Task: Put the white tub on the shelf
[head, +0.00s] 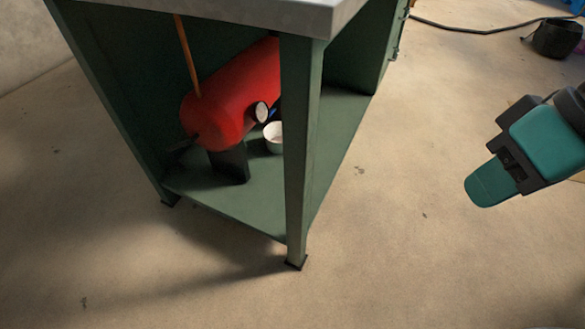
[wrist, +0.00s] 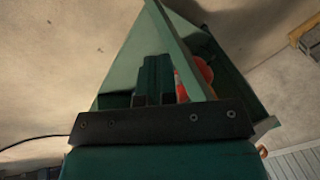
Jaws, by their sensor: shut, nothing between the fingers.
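The white tub (head: 271,140) stands upright on the green lower shelf (head: 240,199) of a workbench, beside a red tank. The bench's front leg hides part of its right side in the head view. I cannot make out the tub in the wrist view. My gripper (head: 489,186) is out to the right of the bench, over open floor, well apart from the tub. In the wrist view its two fingers (wrist: 155,78) are together with nothing between them. They point toward the bench.
The red tank (head: 227,98) lies on the shelf on a dark foot, with a round gauge (head: 260,111) near the tub. The green front leg (head: 299,150) and the grey bench top (head: 240,12) bound the opening. A black cable and dark bucket (head: 556,38) are at far right. Floor between is clear.

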